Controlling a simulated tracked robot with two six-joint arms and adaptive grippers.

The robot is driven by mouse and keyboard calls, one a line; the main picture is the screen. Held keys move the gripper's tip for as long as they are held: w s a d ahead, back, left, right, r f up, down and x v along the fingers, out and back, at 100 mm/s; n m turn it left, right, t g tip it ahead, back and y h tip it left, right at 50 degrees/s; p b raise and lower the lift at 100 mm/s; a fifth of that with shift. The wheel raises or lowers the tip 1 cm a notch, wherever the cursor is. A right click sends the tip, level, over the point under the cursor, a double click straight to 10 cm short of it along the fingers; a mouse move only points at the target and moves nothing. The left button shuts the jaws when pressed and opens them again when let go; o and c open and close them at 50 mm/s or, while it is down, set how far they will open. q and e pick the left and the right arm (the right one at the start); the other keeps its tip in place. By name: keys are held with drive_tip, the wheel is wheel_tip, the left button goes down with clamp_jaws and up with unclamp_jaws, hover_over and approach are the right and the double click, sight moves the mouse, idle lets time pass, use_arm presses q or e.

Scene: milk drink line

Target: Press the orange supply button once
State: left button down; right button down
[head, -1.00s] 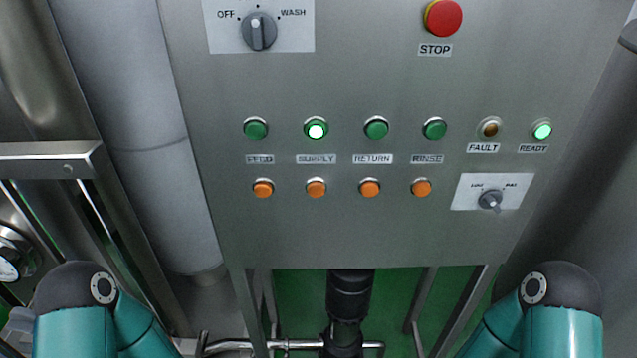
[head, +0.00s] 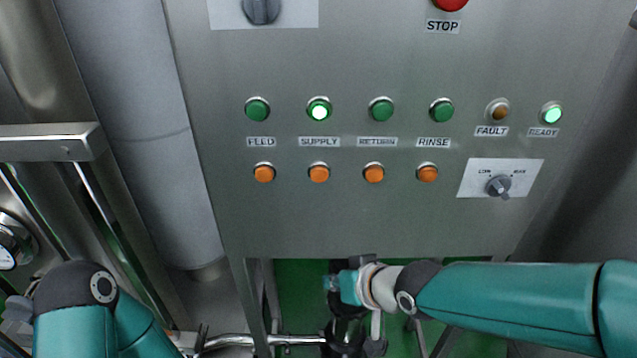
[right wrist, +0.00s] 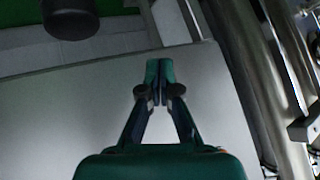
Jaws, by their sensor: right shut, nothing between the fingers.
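The orange supply button (head: 319,174) is on the grey control panel (head: 380,225), below the SUPPLY label (head: 319,141) and the lit green supply button (head: 319,111). Nothing covers it in the head view. My right gripper (head: 330,283) is below the panel's lower edge in the head view, under the supply column and apart from the button. In the right wrist view my right gripper (right wrist: 160,72) is shut with its fingertips together and empty, in front of a plain grey surface. No button shows in that view. My left gripper is out of view.
Other orange buttons for feed (head: 264,173), return (head: 373,174) and rinse (head: 427,174) sit in the same row. A LOW-MAX knob (head: 498,186) is at the right. A thick grey pipe (head: 140,140) runs down the left. The panel front is clear.

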sight(319, 175)
wheel_tip(319, 175, up, 17)
drive_tip(key=s+a+n+t+y+b, duration=0.1)
drive_tip(key=s+a+t, duration=0.1)
drive_tip(key=shift+s+f+n+t+y, duration=0.2)
drive_tip(key=shift+s+n+t+y, duration=0.1)
drive_tip(key=shift+t, duration=0.1)
drive_tip(key=shift+a, duration=0.1)
drive_tip(key=w+p, duration=0.9)
drive_tip(key=p, duration=0.2)
drive_tip(key=shift+s, duration=0.1)
idle(0.8)
